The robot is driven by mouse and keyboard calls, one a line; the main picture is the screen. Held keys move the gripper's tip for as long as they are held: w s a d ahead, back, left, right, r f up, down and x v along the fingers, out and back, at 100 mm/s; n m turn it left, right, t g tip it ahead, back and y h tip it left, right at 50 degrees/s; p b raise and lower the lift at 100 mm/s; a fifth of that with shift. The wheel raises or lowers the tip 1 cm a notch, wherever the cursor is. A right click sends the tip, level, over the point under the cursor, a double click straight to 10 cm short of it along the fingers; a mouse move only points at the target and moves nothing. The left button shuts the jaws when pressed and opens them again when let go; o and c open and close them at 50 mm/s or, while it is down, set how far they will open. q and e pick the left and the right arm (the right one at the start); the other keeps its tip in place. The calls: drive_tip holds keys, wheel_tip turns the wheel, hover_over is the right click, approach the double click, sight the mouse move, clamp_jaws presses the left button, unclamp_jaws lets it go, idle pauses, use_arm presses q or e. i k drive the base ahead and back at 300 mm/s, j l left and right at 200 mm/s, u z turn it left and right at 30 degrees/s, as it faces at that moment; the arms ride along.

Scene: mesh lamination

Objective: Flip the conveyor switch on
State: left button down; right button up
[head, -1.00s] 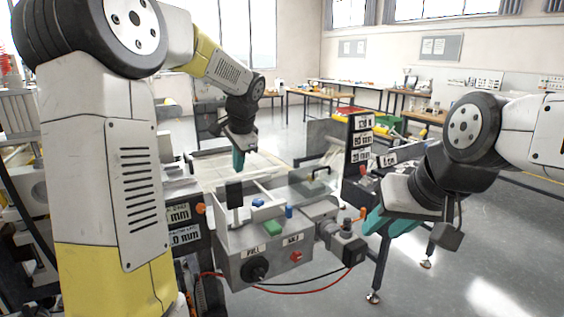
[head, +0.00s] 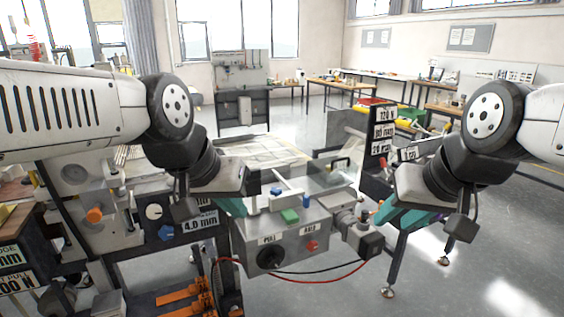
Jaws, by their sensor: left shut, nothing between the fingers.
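A grey control box (head: 262,237) stands in the middle of the head view. A green block (head: 290,216) and a blue piece (head: 306,201) are on top. I cannot tell which part is the conveyor switch. My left gripper (head: 232,208) is shut and empty, with teal fingers pointing down at the box's upper left edge; I cannot tell if they touch it. My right gripper (head: 398,219) is right of the box, its fingers overlapping each other.
A grey motor-like unit (head: 355,232) juts from the box's right side, with red and black cables below. A panel with an orange knob (head: 95,215) and a "4.0 mm" label stands left. A sign post (head: 383,135) stands behind. Open floor lies right.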

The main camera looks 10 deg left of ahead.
sight(382, 160)
drive_tip(key=u, duration=0.55)
drive_tip(key=i+l+u, duration=0.1)
drive_tip(key=l, duration=0.45)
drive_tip(key=i+l, duration=0.2)
drive_tip(key=l, duration=0.35)
drive_tip(key=i+l+u, duration=0.15)
drive_tip(key=l, duration=0.35)
drive_tip(key=i+l, duration=0.1)
drive_tip(key=l, duration=0.5)
drive_tip(key=i+l+u, duration=0.15)
drive_tip(key=l, duration=0.95)
drive_tip(key=i+u, duration=0.05)
